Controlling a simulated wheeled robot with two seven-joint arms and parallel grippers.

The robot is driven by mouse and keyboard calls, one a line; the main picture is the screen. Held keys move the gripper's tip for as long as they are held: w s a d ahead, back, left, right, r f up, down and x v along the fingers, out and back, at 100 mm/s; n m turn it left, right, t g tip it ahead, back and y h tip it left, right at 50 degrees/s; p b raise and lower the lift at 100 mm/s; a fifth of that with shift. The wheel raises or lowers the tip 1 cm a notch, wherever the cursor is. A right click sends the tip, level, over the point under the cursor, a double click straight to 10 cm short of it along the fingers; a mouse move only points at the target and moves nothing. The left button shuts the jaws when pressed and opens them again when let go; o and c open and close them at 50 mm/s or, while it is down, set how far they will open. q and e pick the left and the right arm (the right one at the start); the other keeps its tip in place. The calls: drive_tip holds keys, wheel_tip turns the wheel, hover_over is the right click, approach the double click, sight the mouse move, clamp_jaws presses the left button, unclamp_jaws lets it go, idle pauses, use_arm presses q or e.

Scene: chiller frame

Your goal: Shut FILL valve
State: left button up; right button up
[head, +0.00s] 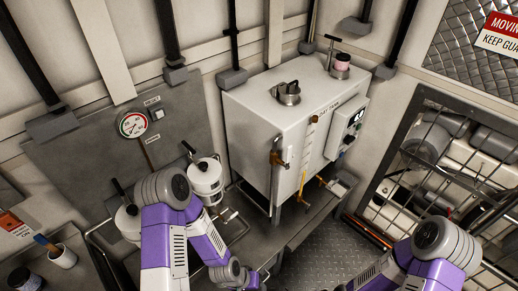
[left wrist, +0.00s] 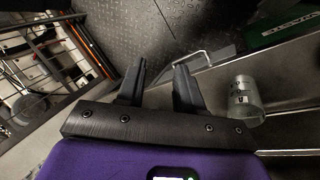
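A white tank box (head: 262,115) marked "DAY TANK" stands against the wall in the head view. A brass-coloured valve fitting (head: 277,158) sits on its front left, at the top of a vertical pipe. Low on the front there is a yellow lever (head: 326,183). I cannot read a FILL label, so I cannot tell which of these is the FILL valve. My left gripper (left wrist: 158,78) is open and empty in the left wrist view, above the floor and a metal edge. No valve shows between its fingers. My right gripper is not in view; only that arm shows.
A pressure gauge (head: 132,124) and white canisters (head: 205,177) are at the left. A barred metal guard (head: 440,165) stands at the right. Open chequer-plate floor (head: 335,245) lies in front of the tank.

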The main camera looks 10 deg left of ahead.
use_arm(q)
drive_tip(key=w+d+r+m+t+h, duration=0.1)
drive_tip(key=w+r+t, duration=0.4)
drive_tip(key=w, duration=0.5)
drive_tip(key=m+t+h+b, duration=0.2)
drive_tip(key=m+t+h, duration=0.2)
drive_tip(key=m+t, duration=0.45)
approach(287, 152)
drive_tip(key=x, duration=0.3)
drive_tip(key=shift+w+d, duration=0.35)
drive_tip(key=shift+w, duration=0.05)
drive_tip(key=shift+n, duration=0.25)
drive_tip(key=b+x, duration=0.1)
drive_tip(key=x, duration=0.6)
clamp_jaws()
